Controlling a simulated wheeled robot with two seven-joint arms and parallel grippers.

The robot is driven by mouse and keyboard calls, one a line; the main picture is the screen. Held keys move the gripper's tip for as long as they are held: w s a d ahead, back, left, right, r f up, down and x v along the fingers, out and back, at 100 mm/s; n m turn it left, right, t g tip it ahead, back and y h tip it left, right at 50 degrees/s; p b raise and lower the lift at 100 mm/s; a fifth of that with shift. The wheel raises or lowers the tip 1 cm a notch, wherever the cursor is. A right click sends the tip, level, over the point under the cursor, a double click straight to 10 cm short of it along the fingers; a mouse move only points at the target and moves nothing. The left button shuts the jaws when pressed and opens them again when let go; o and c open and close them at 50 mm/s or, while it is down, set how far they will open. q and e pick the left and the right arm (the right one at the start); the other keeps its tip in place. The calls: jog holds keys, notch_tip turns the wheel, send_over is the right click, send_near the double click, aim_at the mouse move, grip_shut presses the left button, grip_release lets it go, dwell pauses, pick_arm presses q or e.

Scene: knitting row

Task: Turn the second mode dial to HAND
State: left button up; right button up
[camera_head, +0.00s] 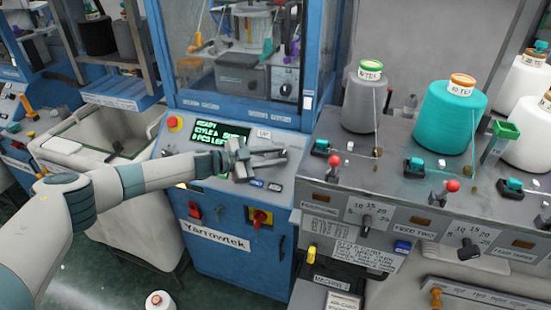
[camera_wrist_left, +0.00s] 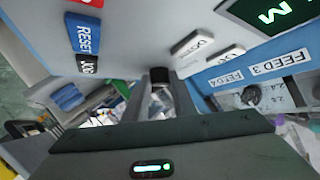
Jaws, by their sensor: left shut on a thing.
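My left gripper (camera_head: 281,154) reaches in from the left over the sloping control panel (camera_head: 222,167) of the blue Yarnowtek machine. In the left wrist view its two fingers (camera_wrist_left: 161,83) are shut around a dark round knob (camera_wrist_left: 160,74), which I take to be the mode dial. The knob is small and mostly covered by the fingers, and its pointer cannot be made out. I cannot read a HAND mark. In the head view the gripper hides the dial. My right gripper is not in view.
A green-lit display (camera_head: 220,133) and a red stop button (camera_head: 174,123) are on the panel. A RESET label (camera_wrist_left: 84,34) shows near the fingers. A red and yellow switch (camera_head: 260,217) is below. A grey feed unit with a teal yarn cone (camera_head: 447,118) stands close on the right.

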pick_arm(q)
jog(key=shift+w+r+m+g+b, duration=0.15)
jog(key=shift+m+g+b, duration=0.1)
jog(key=shift+m+g, duration=0.35)
jog(key=shift+w+m+g+b, duration=0.1)
jog(key=shift+m+g+b, duration=0.1)
jog(key=shift+m+g, duration=0.35)
jog(key=shift+m, duration=0.25)
jog(key=o, duration=1)
jog(key=shift+o, duration=0.2)
jog(key=shift+a, duration=0.1)
jog(key=b+v, duration=0.4)
jog(key=v, duration=1.3)
jog(key=shift+r, duration=0.25)
jog(key=shift+a, duration=0.1)
